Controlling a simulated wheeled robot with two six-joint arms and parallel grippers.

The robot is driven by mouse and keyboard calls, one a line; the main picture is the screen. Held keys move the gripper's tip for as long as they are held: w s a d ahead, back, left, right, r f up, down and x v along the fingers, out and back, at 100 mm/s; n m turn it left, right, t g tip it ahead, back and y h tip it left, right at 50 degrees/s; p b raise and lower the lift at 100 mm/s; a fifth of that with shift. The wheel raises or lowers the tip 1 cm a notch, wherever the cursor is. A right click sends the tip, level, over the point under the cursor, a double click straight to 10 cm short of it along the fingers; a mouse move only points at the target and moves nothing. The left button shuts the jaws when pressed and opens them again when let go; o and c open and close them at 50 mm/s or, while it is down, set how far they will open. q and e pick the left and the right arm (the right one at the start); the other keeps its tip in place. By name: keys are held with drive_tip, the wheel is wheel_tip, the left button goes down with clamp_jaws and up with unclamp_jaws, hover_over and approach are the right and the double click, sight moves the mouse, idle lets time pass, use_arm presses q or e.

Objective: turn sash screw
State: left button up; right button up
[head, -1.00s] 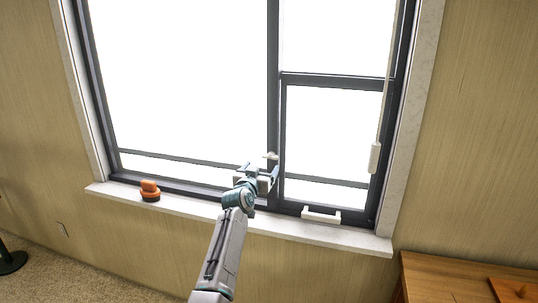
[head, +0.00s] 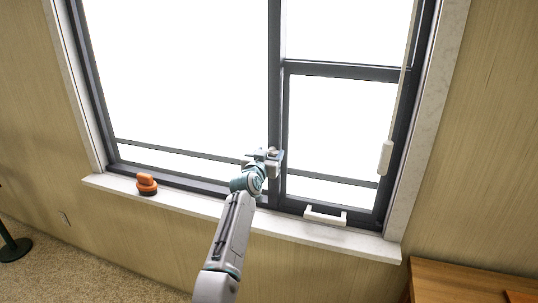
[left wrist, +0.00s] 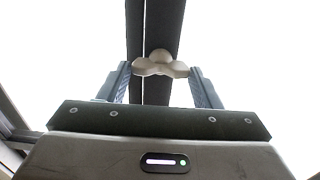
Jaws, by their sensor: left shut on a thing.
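The sash screw (left wrist: 161,64) is a pale, winged knob with a round middle, set on the dark upright window bar (left wrist: 160,25). In the left wrist view my left gripper (left wrist: 163,72) has one finger at each side of the knob, shut on its wings. In the head view my left gripper (head: 266,154) is at the lower part of the bar between the two panes. There the knob is mostly hidden by the gripper. My right gripper is in neither view.
An orange and black suction cup (head: 147,184) stands on the white sill (head: 215,207) at the left. A white sash handle (head: 325,215) is at the lower right of the frame. A pale wand (head: 386,157) hangs at the right. A wooden table (head: 450,283) stands at lower right.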

use_arm(q)
drive_tip(key=shift+c, duration=0.9)
